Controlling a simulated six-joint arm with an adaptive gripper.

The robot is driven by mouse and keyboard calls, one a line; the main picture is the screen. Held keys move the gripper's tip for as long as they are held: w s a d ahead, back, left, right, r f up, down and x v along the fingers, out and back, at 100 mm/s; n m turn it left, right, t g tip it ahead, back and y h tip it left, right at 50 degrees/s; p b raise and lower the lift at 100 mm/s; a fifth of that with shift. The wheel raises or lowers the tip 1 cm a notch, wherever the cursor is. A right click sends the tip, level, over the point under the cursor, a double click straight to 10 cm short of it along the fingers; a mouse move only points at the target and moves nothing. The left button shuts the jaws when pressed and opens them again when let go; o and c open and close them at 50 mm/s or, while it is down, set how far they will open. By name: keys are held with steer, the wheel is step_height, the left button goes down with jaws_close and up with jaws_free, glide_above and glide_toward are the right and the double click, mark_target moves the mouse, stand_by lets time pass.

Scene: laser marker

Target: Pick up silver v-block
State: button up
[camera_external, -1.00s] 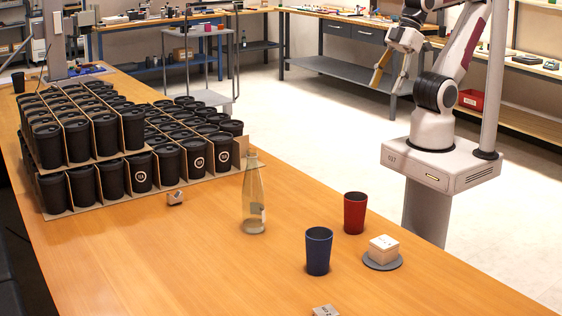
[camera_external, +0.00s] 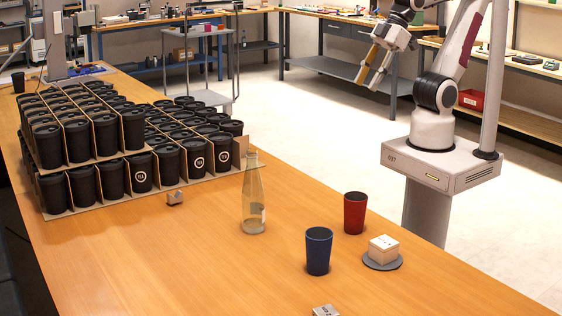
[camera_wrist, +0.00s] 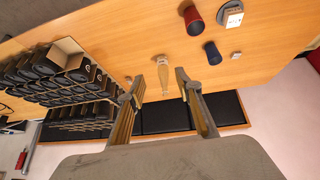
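Two small silver-grey blocks lie on the wooden table. One block (camera_external: 175,197) is in front of the black cups at the left, and the other block (camera_external: 325,310) is at the front edge of the picture, below the blue cup. I cannot tell surely which is the v-block. A small block (camera_wrist: 236,55) also shows in the wrist view beside the blue cup. My gripper (camera_external: 368,78) is raised beyond the table's right side, well away from both blocks. In the wrist view my gripper (camera_wrist: 160,76) has its fingers apart, with nothing held.
A clear bottle (camera_external: 254,200), a blue cup (camera_external: 318,251), a red cup (camera_external: 355,213) and a pale box (camera_external: 384,246) on a grey disc stand on the table (camera_external: 200,265). Stacked black lidded cups (camera_external: 105,135) fill the back left. The left front is bare.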

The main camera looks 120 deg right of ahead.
steer(key=w+d+f+t+h, duration=0.1)
steer(key=w+d, duration=0.6)
steer(key=w, duration=0.3)
steer(key=w+d+f+t+h, duration=0.1)
steer(key=w+d+f+t, duration=0.1)
steer(key=w+d, duration=0.65)
steer(key=w+d+f+t+h, duration=0.1)
steer(key=w+d, duration=0.3)
steer(key=w, duration=0.8)
steer(key=w+d+f+t+y, duration=0.1)
steer(key=w+d+f, duration=0.4)
steer(key=f, duration=0.4)
steer(key=w+d+f+t+y, duration=0.1)
steer(key=w+d+f+y, duration=0.1)
steer(key=w+d+f, duration=0.5)
steer(key=t+y, duration=0.1)
glide_toward(175, 199)
steer(key=shift+w+d+r+n, duration=0.1)
steer(key=shift+d+r+n, duration=0.3)
steer(key=shift+d+r, duration=0.55)
steer(key=shift+f, duration=0.7)
steer(key=shift+x, duration=1.15)
